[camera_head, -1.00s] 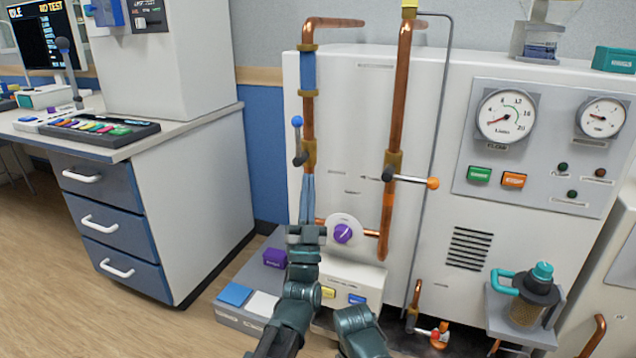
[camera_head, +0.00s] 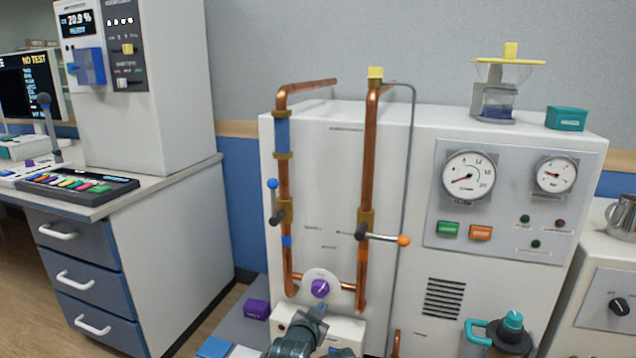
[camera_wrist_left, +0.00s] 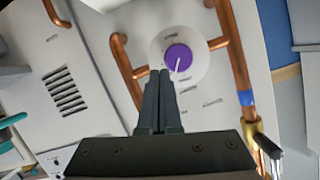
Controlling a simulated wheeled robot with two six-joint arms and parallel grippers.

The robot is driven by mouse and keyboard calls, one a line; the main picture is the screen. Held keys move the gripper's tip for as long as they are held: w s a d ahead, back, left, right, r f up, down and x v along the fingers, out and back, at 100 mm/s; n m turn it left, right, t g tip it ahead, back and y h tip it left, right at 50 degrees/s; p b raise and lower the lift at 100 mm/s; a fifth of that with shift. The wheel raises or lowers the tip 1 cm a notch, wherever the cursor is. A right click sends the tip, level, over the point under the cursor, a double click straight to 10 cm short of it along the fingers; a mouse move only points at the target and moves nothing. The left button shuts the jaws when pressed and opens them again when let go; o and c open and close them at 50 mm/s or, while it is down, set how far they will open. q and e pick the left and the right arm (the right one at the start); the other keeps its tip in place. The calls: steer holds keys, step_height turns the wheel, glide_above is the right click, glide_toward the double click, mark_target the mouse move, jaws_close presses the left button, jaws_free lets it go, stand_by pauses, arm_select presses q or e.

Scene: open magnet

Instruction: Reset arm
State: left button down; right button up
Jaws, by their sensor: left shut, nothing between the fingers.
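My left gripper (camera_head: 317,309) is at the bottom middle of the head view, just below the purple knob (camera_head: 320,288) of the white cabinet (camera_head: 330,150). In the left wrist view its two dark fingers (camera_wrist_left: 159,73) are together with nothing between them. Their tips point at the purple knob (camera_wrist_left: 179,58) and overlap the lower edge of its white round plate. I cannot tell whether they touch it. My right gripper does not show clearly in either view.
Copper pipes (camera_head: 369,150) with a blue-tipped lever (camera_head: 272,184) and an orange-tipped lever (camera_head: 403,241) stand out from the cabinet front. A purple box (camera_head: 257,309) sits low at left. A teal-handled jug (camera_head: 500,335) is at lower right. A drawer desk (camera_head: 160,260) stands left.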

arm_select(q)
steer(key=s+a+f+n+g+y+p, duration=0.1)
steer(key=s+f+g+p, duration=0.1)
steer(key=s+f+g, duration=0.3)
steer(key=s+a+f+g+y+p, duration=0.2)
steer(key=s+f+g, duration=0.1)
steer(key=s, duration=0.4)
steer(key=s+a+r+n+g+y+p, duration=0.1)
steer(key=s+a+g+p, duration=0.15)
steer(key=s, duration=0.35)
steer(key=s+a+r+n+g+y+p, duration=0.1)
steer(key=s+g, duration=0.3)
steer(key=s, duration=0.1)
step_height(320, 180, up, 36)
steer(key=p, duration=3.6)
steer(key=shift+r+t+p, duration=0.25)
steer(key=shift+t+p, duration=0.1)
steer(key=shift+p, duration=0.05)
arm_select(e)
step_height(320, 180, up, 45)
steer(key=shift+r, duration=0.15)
arm_select(q)
steer(key=shift+s, duration=0.1)
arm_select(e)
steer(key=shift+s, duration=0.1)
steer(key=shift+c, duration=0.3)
